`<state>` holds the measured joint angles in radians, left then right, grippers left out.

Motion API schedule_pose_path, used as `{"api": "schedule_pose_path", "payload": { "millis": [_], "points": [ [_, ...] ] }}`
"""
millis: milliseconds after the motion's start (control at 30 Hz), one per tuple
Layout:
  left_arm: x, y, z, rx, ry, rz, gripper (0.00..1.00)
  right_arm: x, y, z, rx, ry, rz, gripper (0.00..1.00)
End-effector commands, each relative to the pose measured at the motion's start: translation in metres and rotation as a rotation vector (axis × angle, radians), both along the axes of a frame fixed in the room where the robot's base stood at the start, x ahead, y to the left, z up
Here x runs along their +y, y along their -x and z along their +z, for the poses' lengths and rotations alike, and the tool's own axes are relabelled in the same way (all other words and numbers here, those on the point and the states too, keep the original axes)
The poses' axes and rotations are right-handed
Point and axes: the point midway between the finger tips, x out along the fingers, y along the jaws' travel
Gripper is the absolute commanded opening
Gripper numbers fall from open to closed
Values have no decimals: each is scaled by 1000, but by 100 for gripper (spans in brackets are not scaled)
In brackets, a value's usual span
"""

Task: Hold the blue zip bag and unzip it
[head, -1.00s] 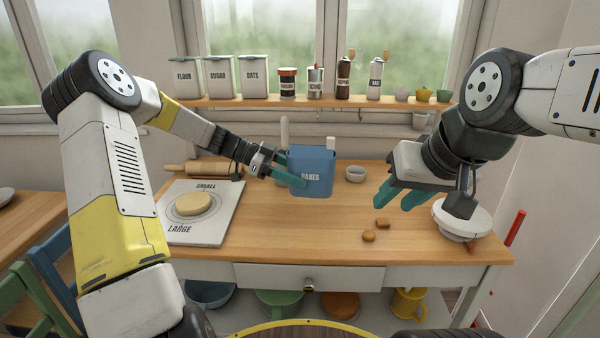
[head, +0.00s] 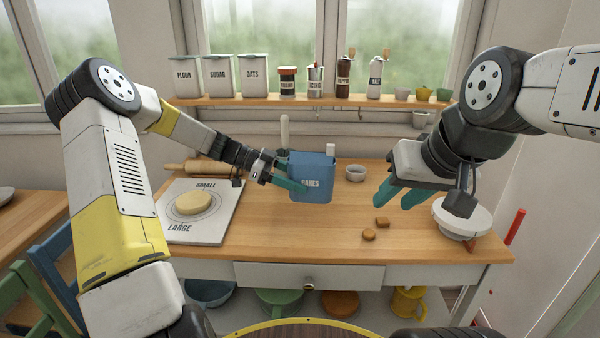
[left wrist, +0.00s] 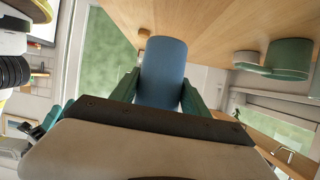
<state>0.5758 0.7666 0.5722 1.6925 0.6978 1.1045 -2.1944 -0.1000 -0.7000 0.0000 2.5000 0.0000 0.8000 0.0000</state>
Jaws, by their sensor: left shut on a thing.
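The blue bag (head: 312,172) is at the middle of the worktop, upright, with pale lettering on its front. My left gripper (head: 290,184) is shut on its left side. In the left wrist view the blue bag (left wrist: 163,72) sits between the two green fingers of my left gripper (left wrist: 160,92). I cannot make out the zip or its pull, nor tell whether the bag's base touches the worktop. My right gripper (head: 400,194) is to the right of the bag, apart from it, with its teal fingers spread and nothing visible between them.
A white board (head: 225,225) with a round of dough (head: 194,204) lies left. A rolling pin (head: 190,167) is behind it. A small grey bowl (head: 355,173) stands right of the bag. The front middle is clear.

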Motion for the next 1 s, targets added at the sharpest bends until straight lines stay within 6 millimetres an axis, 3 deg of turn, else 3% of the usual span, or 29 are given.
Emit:
{"api": "schedule_pose_path", "payload": {
  "millis": [500, 1000],
  "points": [
    [-1, 0, -26, 1, 1, 0, 21, 0, 0, 0, 0, 0, 0, 36],
    [0, 0, -33, 0, 1, 0, 21, 0, 0, 0, 0, 0, 0, 36]
  ]
}}
